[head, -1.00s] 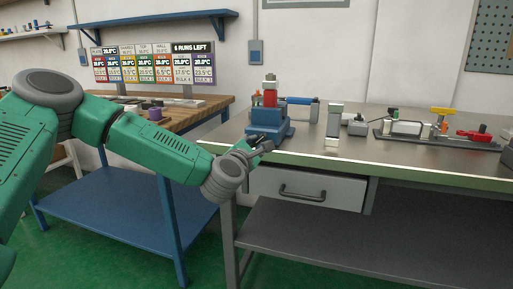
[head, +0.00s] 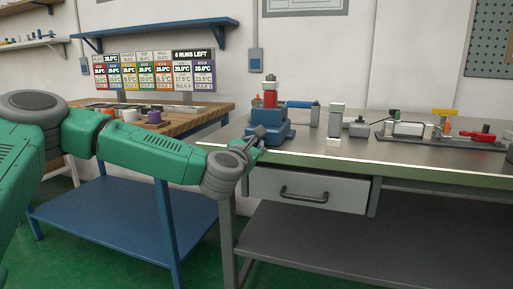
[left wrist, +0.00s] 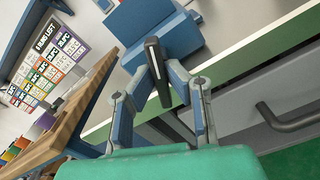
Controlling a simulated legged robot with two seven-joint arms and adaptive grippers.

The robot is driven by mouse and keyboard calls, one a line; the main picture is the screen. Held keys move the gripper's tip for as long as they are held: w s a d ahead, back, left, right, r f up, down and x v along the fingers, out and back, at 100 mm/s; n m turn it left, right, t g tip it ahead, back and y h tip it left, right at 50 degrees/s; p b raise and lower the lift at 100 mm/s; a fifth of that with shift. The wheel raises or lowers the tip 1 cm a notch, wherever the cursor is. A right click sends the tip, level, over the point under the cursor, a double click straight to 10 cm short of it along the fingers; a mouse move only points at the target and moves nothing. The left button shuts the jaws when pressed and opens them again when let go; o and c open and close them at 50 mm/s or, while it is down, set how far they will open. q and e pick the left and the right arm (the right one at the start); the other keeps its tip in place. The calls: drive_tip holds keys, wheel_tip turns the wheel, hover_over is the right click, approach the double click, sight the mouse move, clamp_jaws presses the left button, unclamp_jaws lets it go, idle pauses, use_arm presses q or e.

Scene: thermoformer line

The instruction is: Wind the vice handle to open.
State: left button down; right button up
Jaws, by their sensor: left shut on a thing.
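The blue vice (head: 270,124) stands at the left front corner of the grey workbench, with a red and grey piece (head: 270,95) on top of it. In the left wrist view the vice (left wrist: 178,38) is just beyond my fingers. Its dark handle bar (left wrist: 156,62) points toward my wrist. My left gripper (head: 258,138) is at the front of the vice. In the left wrist view its fingers (left wrist: 160,88) are shut around the handle, one on each side. The vice jaws' gap cannot be made out. My right gripper is not in view.
The workbench (head: 400,168) has a drawer (head: 308,190) below its front edge. A wooden table (head: 190,115) over a blue shelf stands at the left.

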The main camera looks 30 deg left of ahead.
use_arm(q)
drive_tip(key=shift+a, duration=0.15)
drive_tip(key=n+b, duration=0.5)
drive_tip(key=shift+b, duration=0.4)
idle(0.4)
drive_tip(key=shift+a+n+b, duration=0.1)
drive_tip(key=shift+n+b, duration=0.2)
drive_tip(key=shift+n, duration=2.1)
